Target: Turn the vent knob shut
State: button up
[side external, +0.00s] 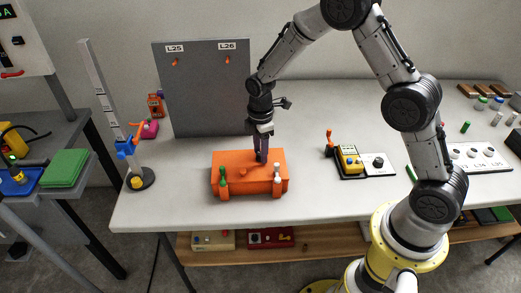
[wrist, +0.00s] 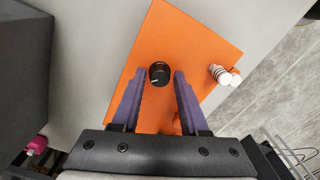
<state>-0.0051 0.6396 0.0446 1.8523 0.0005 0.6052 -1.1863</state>
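The orange box (side external: 232,187) stands on the white table, and its top fills the middle of the wrist view (wrist: 195,45). A round black knob (wrist: 159,73) with a small pale pointer mark sits on that top. No label on it is readable. My gripper (side external: 261,160) points down over the box. Its two purple fingers are open in the wrist view (wrist: 159,74), one tip on each side of the knob, with visible gaps. I cannot tell their exact height. The knob is hidden behind the gripper in the side view.
A green fitting (side external: 222,176) and a white fitting (side external: 277,176) stand at the box's front. An orange knob (side external: 243,169) is on its top. A grey panel (side external: 200,95) stands behind. A yellow device (side external: 349,160) sits to the right, with clear table between.

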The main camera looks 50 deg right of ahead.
grip_shut()
jog(key=m, duration=0.4)
jog(key=shift+m, duration=0.4)
jog(key=m, duration=0.4)
jog(key=shift+m, duration=0.3)
jog(key=m, duration=0.4)
jog(key=shift+m, duration=2.2)
